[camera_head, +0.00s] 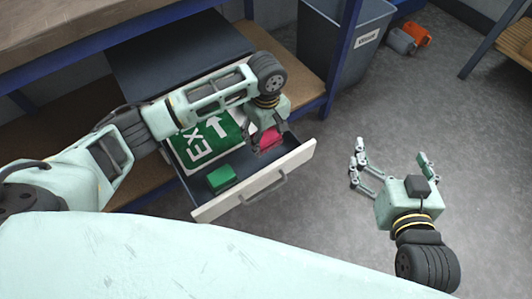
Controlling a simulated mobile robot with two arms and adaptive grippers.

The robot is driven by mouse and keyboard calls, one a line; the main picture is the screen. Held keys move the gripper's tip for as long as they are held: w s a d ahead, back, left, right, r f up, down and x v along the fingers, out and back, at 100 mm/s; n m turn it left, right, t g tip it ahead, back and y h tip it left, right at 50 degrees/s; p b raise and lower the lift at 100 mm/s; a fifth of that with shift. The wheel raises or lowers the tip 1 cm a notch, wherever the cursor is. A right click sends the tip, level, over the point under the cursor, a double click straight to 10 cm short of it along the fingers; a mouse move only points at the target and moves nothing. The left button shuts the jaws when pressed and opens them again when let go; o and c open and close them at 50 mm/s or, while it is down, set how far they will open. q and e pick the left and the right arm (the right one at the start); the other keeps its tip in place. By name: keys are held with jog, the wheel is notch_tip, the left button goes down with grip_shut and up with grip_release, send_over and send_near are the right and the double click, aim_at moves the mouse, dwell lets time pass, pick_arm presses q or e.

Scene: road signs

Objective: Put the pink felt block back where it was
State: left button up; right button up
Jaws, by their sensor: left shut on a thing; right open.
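The pink felt block (270,138) is in the front right part of an open drawer (255,192). My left gripper (268,143) reaches down into the drawer and is shut on the pink block. The gripper and arm hide part of the block, and I cannot tell whether it touches the drawer floor. A green block (221,177) lies in the front left part of the drawer, apart from the pink one. A green and white EXIT sign (205,140) lies behind the blocks. My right gripper (393,160) is open and empty over the floor, right of the drawer.
The drawer's pale front has a grey handle (264,191). A grey bin (345,40) with a label stands behind the bench's blue leg. Orange and grey containers (416,36) stand on the floor at the back right. A wooden-topped stand (515,42) is at the right edge. The floor between is clear.

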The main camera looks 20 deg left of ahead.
aim_at(266, 156)
pick_arm(q)
notch_tip(266, 156, down, 4)
jog(key=shift+r+b, duration=0.2)
jog(key=shift+b, duration=0.4)
jog(key=shift+f, duration=0.25)
notch_tip(266, 156, down, 3)
jog(key=shift+f+b, duration=0.15)
jog(key=shift+b, duration=0.8)
pick_arm(e)
notch_tip(266, 156, up, 16)
jog(key=s+a+t+y, duration=0.1)
jog(key=t+y, duration=0.2)
jog(key=t, duration=0.6)
jog(key=shift+s+a, duration=0.3)
jog(key=shift+a, duration=0.05)
pick_arm(q)
jog(key=shift+f, duration=0.1)
jog(key=shift+f, duration=0.1)
jog(key=o, duration=1)
pick_arm(e)
jog(key=shift+w+f, duration=0.25)
jog(key=shift+f, duration=0.05)
